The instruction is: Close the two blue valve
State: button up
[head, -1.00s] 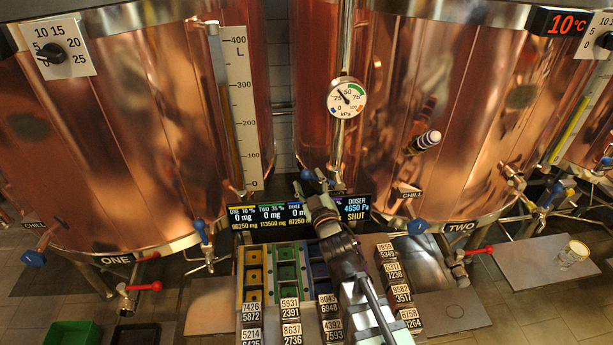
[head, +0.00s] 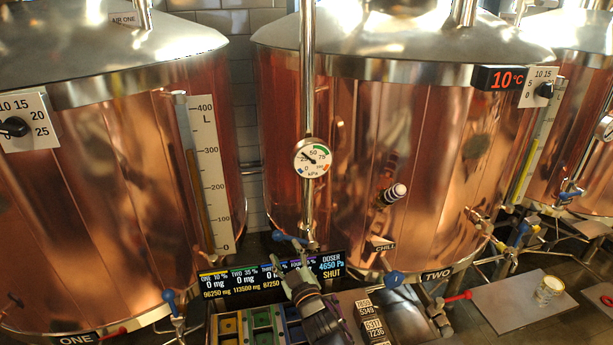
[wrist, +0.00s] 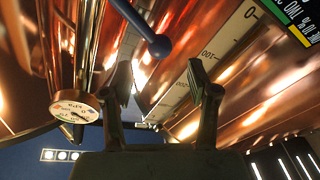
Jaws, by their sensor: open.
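Copper tank TWO (head: 440,150) stands right of centre in the head view. A blue round valve handle (head: 393,279) sits low on it below the CHILL label (head: 381,248). Another blue handle (head: 287,238) is at the foot of the gauge pipe. My gripper (head: 292,268) is in front of the doser display, below that handle. In the wrist view my gripper (wrist: 163,82) is open and empty. A blue ball-ended lever (wrist: 159,47) shows just beyond and between its fingertips; contact cannot be told. A blue tap handle (head: 520,235) is at tank TWO's right side.
Tank ONE (head: 90,200) stands at left, with a blue handle (head: 169,297) at its lower right. The pressure gauge (head: 312,157) hangs on the upright pipe. A red lever (head: 458,297) sticks out below TWO.

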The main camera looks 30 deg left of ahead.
jog(key=s+a+f+n+g+b, duration=0.1)
jog(key=s+a+f+n+g, duration=0.1)
jog(key=s+a, duration=0.5)
jog(key=s+a+f+n+g+b, duration=0.1)
jog(key=s+a+n+g, duration=0.2)
jog(key=s, duration=0.7)
jog(key=m+t+h, duration=1)
jog(key=m+t, duration=0.1)
jog(key=m, duration=0.6)
send_near(276, 239)
jog(key=shift+n, duration=0.3)
jog(key=p+x, duration=0.2)
jog(key=x, duration=0.9)
jog(key=shift+w+a, duration=0.15)
jog(key=shift+w, duration=0.2)
grip_shut()
